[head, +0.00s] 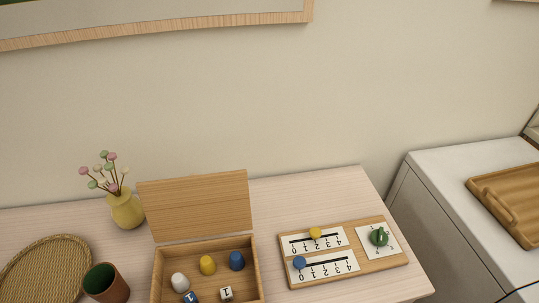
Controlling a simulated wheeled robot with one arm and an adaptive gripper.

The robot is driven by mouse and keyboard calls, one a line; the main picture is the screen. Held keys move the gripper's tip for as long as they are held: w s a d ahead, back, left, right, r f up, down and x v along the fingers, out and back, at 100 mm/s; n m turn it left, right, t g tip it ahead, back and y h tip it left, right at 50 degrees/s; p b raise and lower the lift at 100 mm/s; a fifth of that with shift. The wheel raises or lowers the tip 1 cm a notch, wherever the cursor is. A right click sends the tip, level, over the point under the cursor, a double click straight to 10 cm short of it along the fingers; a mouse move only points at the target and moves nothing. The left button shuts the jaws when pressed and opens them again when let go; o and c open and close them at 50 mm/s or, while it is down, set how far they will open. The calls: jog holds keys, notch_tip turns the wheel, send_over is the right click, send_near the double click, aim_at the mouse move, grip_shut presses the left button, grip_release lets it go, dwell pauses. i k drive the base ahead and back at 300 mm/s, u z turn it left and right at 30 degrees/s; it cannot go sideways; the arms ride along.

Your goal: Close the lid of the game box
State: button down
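The wooden game box (262,272) stands on the light wood table, its front cut off by the bottom edge of the head view. Its lid (196,205) is raised, standing up along the back side of the box. Inside lie a white piece (180,282), a yellow piece (208,265), a blue piece (237,261), a blue die (191,297) and a white die (226,293). My gripper is not in view.
Left of the box are a yellow vase with flowers (127,210), a brown cup with green inside (105,284) and a woven tray (45,268). Right is a score board (375,265) with sliders and a green knob (379,236). A white cabinet (440,180) holds a wooden tray (515,225).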

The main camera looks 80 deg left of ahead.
aim_at(194, 205)
jog(key=i, duration=1.4)
jog(key=u, duration=4.85)
